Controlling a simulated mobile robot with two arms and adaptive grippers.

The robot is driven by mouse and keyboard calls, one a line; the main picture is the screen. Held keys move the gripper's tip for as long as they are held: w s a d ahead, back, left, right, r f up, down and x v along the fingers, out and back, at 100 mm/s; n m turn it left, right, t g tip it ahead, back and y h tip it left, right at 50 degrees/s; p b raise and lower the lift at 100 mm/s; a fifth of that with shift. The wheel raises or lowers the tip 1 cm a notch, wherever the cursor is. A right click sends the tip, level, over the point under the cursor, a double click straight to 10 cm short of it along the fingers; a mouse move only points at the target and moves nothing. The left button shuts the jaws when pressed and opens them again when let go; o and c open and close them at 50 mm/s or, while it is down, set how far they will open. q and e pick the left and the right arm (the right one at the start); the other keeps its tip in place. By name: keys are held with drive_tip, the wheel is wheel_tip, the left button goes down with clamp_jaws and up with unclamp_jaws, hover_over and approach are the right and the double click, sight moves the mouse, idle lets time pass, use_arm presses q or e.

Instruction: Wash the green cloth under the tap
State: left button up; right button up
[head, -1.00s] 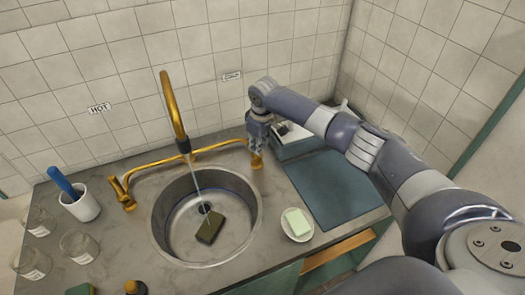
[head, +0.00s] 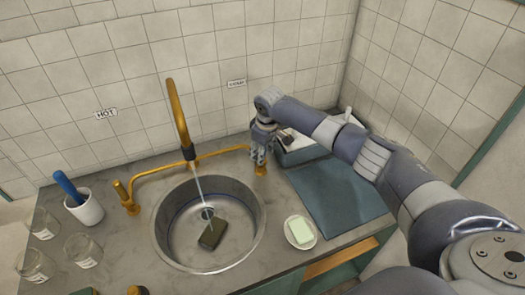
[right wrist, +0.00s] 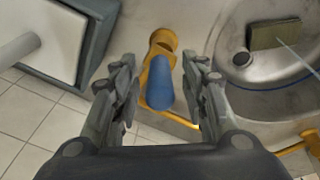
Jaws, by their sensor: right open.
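The green cloth (head: 212,234), a dark folded rectangle, lies in the round metal sink (head: 243,250) near the drain. It also shows in the right wrist view (right wrist: 274,34). A thin stream of water runs from the brass tap (head: 178,115) onto it. My right gripper (head: 261,163) is over the brass handle (head: 260,170) on the tap's right side, under the COLD label. In the right wrist view my open fingers (right wrist: 160,62) stand on either side of this handle, which has a blue part (right wrist: 160,95); contact is unclear. My left gripper is out of view.
The hot handle (head: 129,200) stands left of the sink. A white cup (head: 87,209) with a blue item and glass jars (head: 35,265) are further left. A soap dish (head: 300,243) holds pale green soap. A teal mat (head: 340,195) and grey box (head: 305,152) are at right.

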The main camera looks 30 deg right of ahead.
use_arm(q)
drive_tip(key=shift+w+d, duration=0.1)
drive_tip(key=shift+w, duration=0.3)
use_arm(e)
drive_tip(key=v, duration=1.2)
drive_tip(key=shift+d, duration=0.1)
drive_tip(key=shift+f, duration=0.15)
